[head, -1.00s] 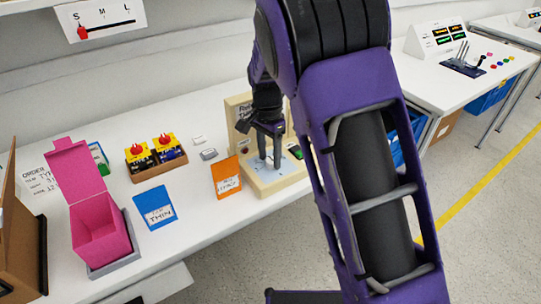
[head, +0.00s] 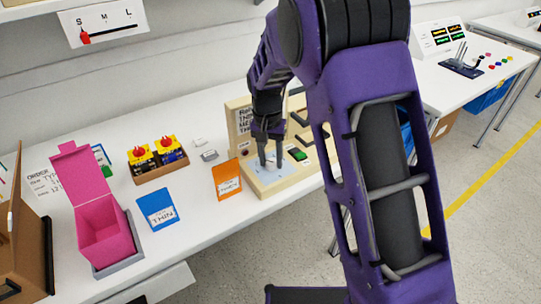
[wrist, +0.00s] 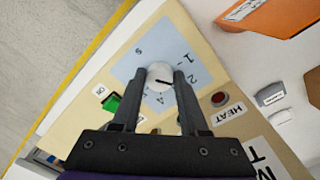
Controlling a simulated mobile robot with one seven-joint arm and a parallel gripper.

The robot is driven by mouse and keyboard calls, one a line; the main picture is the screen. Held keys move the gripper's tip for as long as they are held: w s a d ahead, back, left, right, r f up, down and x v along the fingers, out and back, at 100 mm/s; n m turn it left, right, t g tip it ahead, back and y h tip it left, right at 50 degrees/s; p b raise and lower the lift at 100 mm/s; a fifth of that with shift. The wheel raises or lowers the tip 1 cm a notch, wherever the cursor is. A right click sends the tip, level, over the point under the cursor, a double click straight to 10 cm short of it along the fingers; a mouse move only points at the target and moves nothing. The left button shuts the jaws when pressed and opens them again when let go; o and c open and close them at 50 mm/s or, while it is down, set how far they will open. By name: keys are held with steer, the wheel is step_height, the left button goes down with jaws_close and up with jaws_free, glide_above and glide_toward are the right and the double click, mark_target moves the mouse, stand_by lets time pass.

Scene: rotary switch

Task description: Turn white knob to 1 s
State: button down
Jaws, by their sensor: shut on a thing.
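The white knob (wrist: 159,76) sits on a pale blue dial (wrist: 138,62) printed with numbers and an "s". The dark line on the knob points right and slightly down in the wrist view, toward the "2" side, with "1" just above. My gripper (wrist: 157,80) is shut on the knob, one finger on each side. In the head view my gripper (head: 268,158) points down onto the blue dial of the cream panel box (head: 270,188). The knob itself is hidden there.
An orange card (head: 227,180) stands beside the box, with a blue card (head: 157,209) and a pink box (head: 100,235) further left.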

mark_target(269, 164)
steer(key=n, duration=0.2)
steer(key=n+p, duration=0.1)
steer(key=n, duration=0.1)
steer(key=shift+d+n, duration=0.2)
steer(key=shift+n, duration=0.1)
steer(key=shift+n+t+p, duration=0.3)
steer(key=shift+n+p, duration=0.1)
steer(key=shift+n, duration=2.1)
steer(key=shift+c, duration=2.2)
jaws_free()
steer(key=shift+a, duration=0.1)
step_height(269, 164, up, 17)
steer(key=p, duration=0.2)
steer(key=shift+s+a+r, duration=0.15)
steer(key=shift+s+a, duration=0.15)
steer(key=shift+a, duration=0.1)
